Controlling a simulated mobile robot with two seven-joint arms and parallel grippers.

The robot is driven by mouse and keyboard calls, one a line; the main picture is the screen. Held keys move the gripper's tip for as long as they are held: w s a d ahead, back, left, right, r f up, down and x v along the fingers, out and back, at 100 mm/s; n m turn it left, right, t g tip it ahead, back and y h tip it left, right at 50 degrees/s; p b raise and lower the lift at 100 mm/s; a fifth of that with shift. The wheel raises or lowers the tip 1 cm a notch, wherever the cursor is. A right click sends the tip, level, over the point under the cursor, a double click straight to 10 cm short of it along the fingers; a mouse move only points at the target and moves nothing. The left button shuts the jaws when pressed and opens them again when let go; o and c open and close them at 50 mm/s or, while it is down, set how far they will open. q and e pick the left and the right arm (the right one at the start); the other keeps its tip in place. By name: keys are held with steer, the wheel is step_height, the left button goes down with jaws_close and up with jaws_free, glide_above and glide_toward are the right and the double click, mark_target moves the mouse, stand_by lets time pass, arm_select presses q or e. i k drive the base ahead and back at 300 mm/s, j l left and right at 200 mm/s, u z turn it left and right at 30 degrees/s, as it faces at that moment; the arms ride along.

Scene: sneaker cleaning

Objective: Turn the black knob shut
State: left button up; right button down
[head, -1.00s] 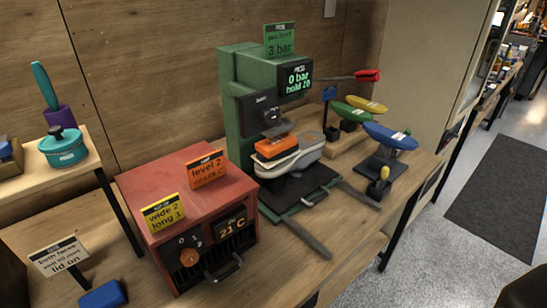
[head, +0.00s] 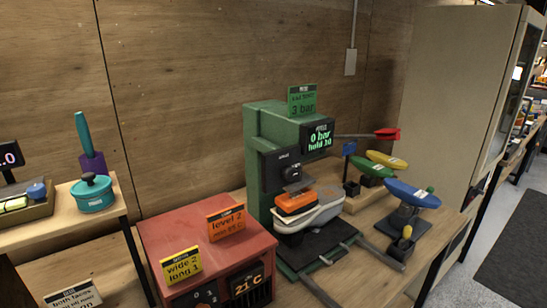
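The black knob (head: 291,173) sits on a dark panel (head: 274,180) on the front of the green press (head: 257,150). The panel carries a small label too small to read. The press display (head: 318,135) reads "0 bar" and a hold line. Below the knob, a shoe (head: 310,214) with an orange block (head: 296,203) on it rests on the press's dark base. I cannot tell the knob's setting. Neither of my grippers shows in the head view.
A red heater box (head: 180,226) with orange and yellow signs stands left of the press. A red-tipped lever (head: 387,134) sticks out right of it. Coloured shoe-shaped forms (head: 412,193) stand at the right. A teal pot (head: 92,195) is on the left shelf.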

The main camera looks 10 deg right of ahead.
mark_target(289, 173)
steer(key=k+l, duration=0.15)
steer(key=l, duration=0.15)
steer(key=l+z, duration=0.1)
steer(key=l, duration=0.35)
steer(key=i+l+z, duration=0.1)
steer(key=l, duration=0.35)
steer(key=i+l, duration=0.2)
steer(key=l, duration=0.15)
steer(key=i+l+z, duration=0.1)
steer(key=l, duration=0.3)
steer(key=i, duration=0.1)
